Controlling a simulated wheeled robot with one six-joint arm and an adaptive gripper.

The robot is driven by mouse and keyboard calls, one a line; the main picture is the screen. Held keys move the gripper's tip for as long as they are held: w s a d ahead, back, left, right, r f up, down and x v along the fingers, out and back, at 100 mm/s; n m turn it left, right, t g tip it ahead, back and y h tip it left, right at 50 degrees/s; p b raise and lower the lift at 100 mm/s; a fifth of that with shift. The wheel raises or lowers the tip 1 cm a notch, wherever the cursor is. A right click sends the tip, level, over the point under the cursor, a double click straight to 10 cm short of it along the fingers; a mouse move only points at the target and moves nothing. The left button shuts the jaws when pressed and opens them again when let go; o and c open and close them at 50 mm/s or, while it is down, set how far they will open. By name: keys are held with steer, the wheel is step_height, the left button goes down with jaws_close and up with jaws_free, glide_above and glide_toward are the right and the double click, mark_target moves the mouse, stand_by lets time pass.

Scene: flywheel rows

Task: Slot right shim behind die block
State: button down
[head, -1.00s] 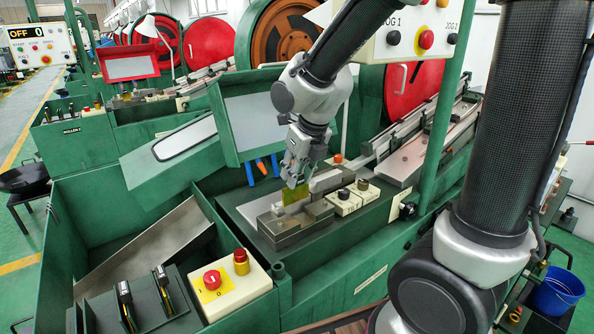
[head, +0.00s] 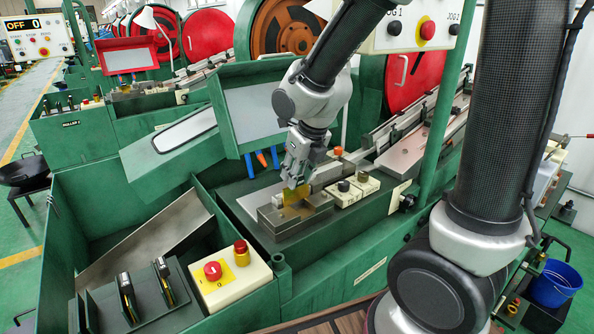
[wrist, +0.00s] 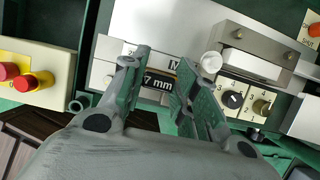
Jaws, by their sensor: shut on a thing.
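My gripper (head: 297,178) is shut on a thin yellow shim (head: 292,197) and points down over the die area. The shim is upright, and its lower part is down at the grey steel die block (head: 290,222). I cannot tell whether it touches the block or how deep it sits. In the wrist view the two fingers of my gripper (wrist: 160,80) straddle a dark label reading "7 mm". The shim itself cannot be made out there. Steel blocks of the die (wrist: 108,52) show beside the fingers.
Black-knobbed switch boxes (head: 345,194) stand close to the right of the die. A cream control box with a red button (head: 213,271) is at the front left. A green-framed guard panel (head: 262,115) rises behind.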

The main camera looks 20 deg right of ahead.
steer(key=shift+f, duration=1.15)
steer(key=c, duration=1)
jaws_free()
steer(key=v, duration=1.2)
